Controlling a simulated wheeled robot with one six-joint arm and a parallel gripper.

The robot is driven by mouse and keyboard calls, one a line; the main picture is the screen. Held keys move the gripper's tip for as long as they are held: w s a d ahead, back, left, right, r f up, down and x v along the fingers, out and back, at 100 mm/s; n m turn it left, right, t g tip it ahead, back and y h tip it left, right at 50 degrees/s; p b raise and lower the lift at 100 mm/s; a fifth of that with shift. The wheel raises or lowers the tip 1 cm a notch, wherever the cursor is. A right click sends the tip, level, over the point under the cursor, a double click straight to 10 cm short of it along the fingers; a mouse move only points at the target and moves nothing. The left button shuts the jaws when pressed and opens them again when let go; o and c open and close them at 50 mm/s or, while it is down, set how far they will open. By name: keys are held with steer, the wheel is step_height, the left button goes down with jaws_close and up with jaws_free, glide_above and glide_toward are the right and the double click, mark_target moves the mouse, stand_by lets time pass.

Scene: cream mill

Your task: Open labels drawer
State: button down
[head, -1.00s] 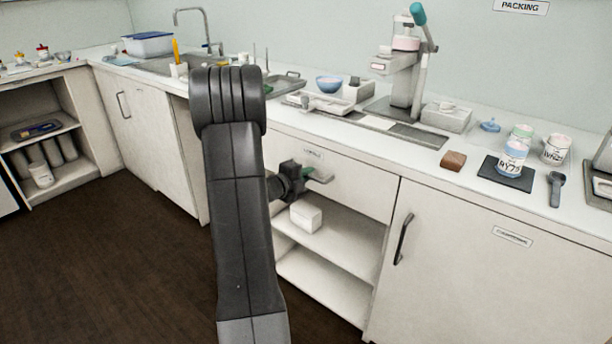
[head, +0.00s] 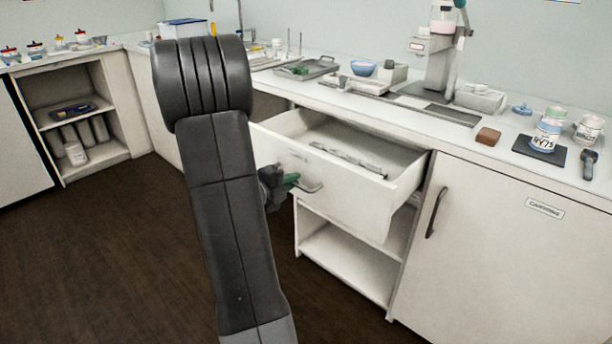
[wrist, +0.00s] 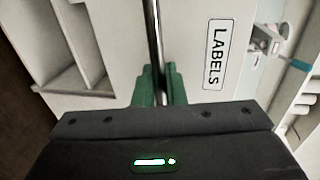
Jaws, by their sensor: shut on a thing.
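The labels drawer (head: 345,196) is a white drawer under the counter, pulled well out, with flat strips lying inside it. In the wrist view its front carries a plate reading LABELS (wrist: 215,55). My gripper (head: 292,182) has green fingertips shut on the drawer's metal handle (head: 312,187). In the wrist view the green fingers (wrist: 160,84) sit on both sides of the handle bar (wrist: 153,35). My dark arm hides the left part of the drawer's surroundings.
Below the drawer is an open shelf (head: 350,262). To the right is a closed cupboard door (head: 500,235) with a dark handle. The counter above holds a blue bowl (head: 363,68), a brown block (head: 488,137) and jars. Dark floor (head: 110,250) is clear on the left.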

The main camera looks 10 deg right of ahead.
steer(key=f+v, duration=0.2)
steer(key=v, duration=0.7)
steer(key=shift+s+a+b, duration=0.3)
steer(key=shift+a+b, duration=0.05)
steer(key=c, duration=1.6)
jaws_free()
steer(key=p+v, duration=0.2)
steer(key=v, duration=1.1)
steer(key=shift+s+a, duration=0.2)
steer(key=shift+a, duration=0.15)
steer(key=shift+d, duration=0.1)
